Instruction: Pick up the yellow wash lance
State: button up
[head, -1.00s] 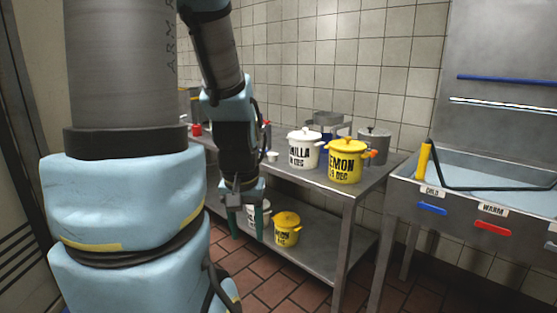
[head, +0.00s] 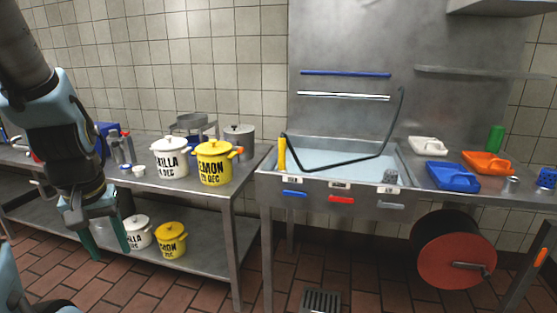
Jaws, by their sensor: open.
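The yellow wash lance (head: 282,153) stands upright at the left front corner of the sink (head: 262,176). A black hose (head: 345,163) runs from it across the basin and up the back right. My gripper (head: 107,240) hangs at the left of the view, fingers pointing down, open and empty. It is in front of the steel table, well to the left of the lance and apart from it.
A steel table (head: 245,180) left of the sink holds a white pot (head: 170,160) and a yellow lemon pot (head: 213,165). Blue (head: 452,177) and orange (head: 487,163) trays lie on the right counter. A red hose reel (head: 455,250) hangs below. Tiled floor before the sink is mostly clear.

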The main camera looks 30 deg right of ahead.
aim_at(281, 142)
jog(key=u, duration=0.25)
jog(key=l+u, duration=0.35)
jog(key=k+l+u, duration=0.15)
jog(key=u, duration=0.2)
jog(key=k+l+u, duration=0.15)
jog(key=u, duration=0.2)
jog(key=k+l+u, duration=0.4)
jog(key=k+l, duration=0.85)
